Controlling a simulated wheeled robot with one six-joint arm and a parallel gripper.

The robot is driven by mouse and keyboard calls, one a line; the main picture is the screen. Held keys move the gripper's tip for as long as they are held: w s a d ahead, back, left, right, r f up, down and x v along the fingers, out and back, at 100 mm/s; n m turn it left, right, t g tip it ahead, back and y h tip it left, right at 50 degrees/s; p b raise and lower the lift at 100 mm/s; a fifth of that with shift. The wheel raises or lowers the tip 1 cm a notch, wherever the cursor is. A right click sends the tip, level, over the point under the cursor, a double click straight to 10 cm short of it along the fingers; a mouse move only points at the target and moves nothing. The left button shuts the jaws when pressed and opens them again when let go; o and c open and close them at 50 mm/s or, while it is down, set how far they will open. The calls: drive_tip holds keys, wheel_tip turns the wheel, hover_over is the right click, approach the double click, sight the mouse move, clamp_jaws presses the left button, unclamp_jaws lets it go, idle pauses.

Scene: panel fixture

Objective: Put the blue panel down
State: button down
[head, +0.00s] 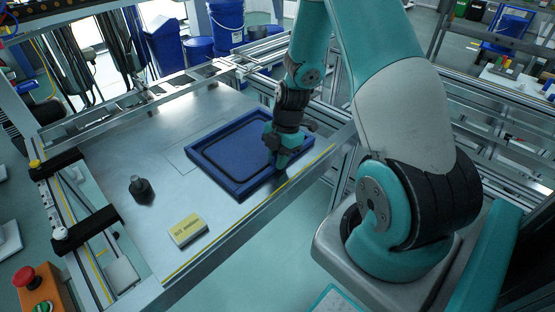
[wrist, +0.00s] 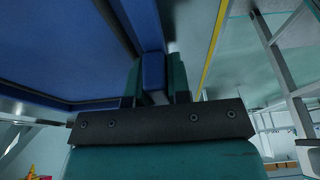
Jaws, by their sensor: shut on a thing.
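The blue panel (head: 232,150) is a rectangular tray-like plate with a raised rim. In the head view it lies flat over the metal table, near its right edge; I cannot tell whether it touches the table or hangs slightly above it. My gripper (head: 280,160) points down at the panel's near right side and is shut on its rim. In the wrist view my gripper (wrist: 156,82) has its two green fingers on either side of the blue panel's rim (wrist: 152,68). The panel's underside or face fills the left of that view.
The metal table (head: 150,225) has a yellow line along its near edge. A dark knobbed cylinder (head: 141,188) and a yellow-topped block (head: 187,230) stand on it. A rail with black clamps (head: 85,228) runs at the left. The table between these is bare.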

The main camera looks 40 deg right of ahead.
drive_tip(key=shift+w, duration=0.1)
drive_tip(key=c, duration=1.1)
unclamp_jaws()
drive_tip(key=p+v, duration=0.1)
drive_tip(key=v, duration=1.1)
drive_tip(key=a+r+m, duration=0.2)
drive_tip(key=a+r, duration=0.2)
drive_tip(key=a, duration=0.2)
drive_tip(key=s+a+r+m, duration=0.3)
drive_tip(key=s+a+r, duration=0.1)
drive_tip(key=a, duration=0.3)
drive_tip(key=s+a+r+m, duration=0.3)
drive_tip(key=s+a, duration=0.3)
drive_tip(key=a, duration=0.1)
drive_tip(key=s+a+r+m+y, duration=0.1)
drive_tip(key=s+a+r+m, duration=0.2)
drive_tip(key=s+a, duration=0.3)
drive_tip(key=shift+s+a+r, duration=0.1)
drive_tip(key=shift+a+r, duration=0.75)
drive_tip(key=shift+a, duration=0.15)
